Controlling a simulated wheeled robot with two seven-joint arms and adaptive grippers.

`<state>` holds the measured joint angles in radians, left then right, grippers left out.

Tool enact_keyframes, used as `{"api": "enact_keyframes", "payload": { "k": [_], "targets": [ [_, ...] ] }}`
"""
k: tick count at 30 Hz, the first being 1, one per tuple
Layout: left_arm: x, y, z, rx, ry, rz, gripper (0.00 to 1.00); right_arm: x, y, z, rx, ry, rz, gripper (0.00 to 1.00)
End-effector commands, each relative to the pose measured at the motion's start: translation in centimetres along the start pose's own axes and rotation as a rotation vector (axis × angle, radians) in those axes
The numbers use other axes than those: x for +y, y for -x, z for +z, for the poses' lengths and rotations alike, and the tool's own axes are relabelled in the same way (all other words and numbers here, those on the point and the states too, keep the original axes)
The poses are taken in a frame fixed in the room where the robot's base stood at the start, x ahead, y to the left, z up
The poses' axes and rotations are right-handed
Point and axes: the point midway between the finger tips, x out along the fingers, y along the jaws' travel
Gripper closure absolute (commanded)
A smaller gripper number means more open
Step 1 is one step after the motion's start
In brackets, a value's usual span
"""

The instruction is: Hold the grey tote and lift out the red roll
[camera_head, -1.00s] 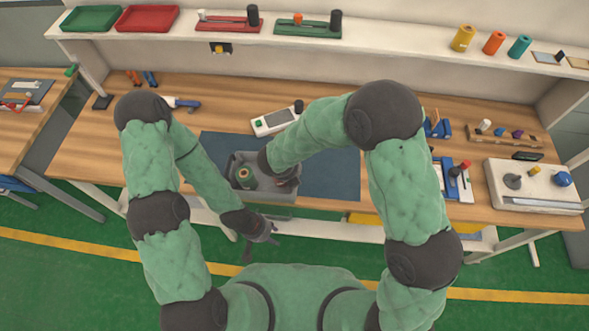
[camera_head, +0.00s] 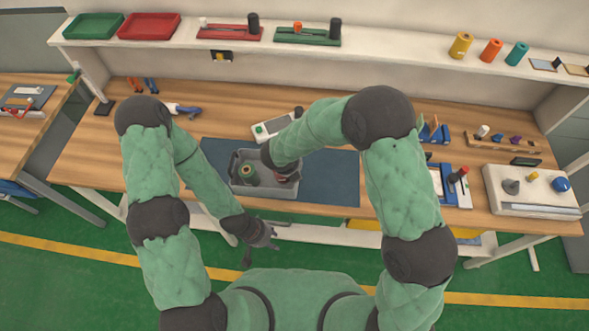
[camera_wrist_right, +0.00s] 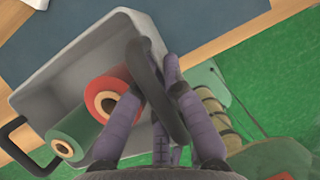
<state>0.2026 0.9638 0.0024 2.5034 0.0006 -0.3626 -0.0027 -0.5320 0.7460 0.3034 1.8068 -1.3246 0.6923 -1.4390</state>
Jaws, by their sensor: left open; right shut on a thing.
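The grey tote (camera_head: 240,191) stands on the dark blue mat at the front of the bench. In the right wrist view the tote (camera_wrist_right: 62,63) has a dark handle (camera_wrist_right: 150,75), and my right gripper (camera_wrist_right: 165,75) is shut on that handle. The red roll (camera_wrist_right: 108,92) lies inside the tote, beside a green roll (camera_wrist_right: 72,135). My left gripper (camera_head: 263,243) is open and empty, below and in front of the tote, off the bench edge.
The dark mat (camera_head: 335,178) is clear right of the tote. A white device (camera_head: 272,128) stands behind it. A pale box with knobs (camera_head: 530,190) and a blue rack (camera_head: 432,132) are at the right. A shelf (camera_head: 390,35) with trays and rolls runs along the back.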

Motion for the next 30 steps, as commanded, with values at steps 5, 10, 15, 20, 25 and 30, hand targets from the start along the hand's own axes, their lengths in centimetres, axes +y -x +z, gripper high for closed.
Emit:
{"api": "enact_keyframes", "payload": {
  "k": [5, 10, 15, 20, 25, 30],
  "targets": [
    [0.1, 0.3, 0.0, 0.0, 0.0, 0.0, 0.57, 0.0, -0.1, 1.0, -0.004, -0.003, 0.002, 1.0],
    [0.2, 0.6, 0.0, 0.0, 0.0, 0.0, 0.57, 0.0, -0.4, 1.8, -0.004, -0.004, 0.002, 1.0],
    [0.3, 0.8, 0.0, 0.0, 0.0, 0.0, 0.57, 0.0, -0.8, 2.5, -0.003, -0.004, 0.002, 1.0],
    [0.4, 1.0, 0.0, 0.0, 0.0, 0.0, 0.57, 0.1, -1.0, 3.1, -0.003, -0.004, 0.002, 1.0],
    [0.5, 1.3, 0.1, 0.0, 0.0, 0.0, 0.57, 0.1, -1.3, 3.9, -0.003, -0.004, 0.002, 1.0],
    [0.6, 1.5, 0.1, 0.0, 0.0, 0.0, 0.57, 0.0, -1.6, 4.6, -0.004, -0.004, 0.002, 1.0]
  ]
}}
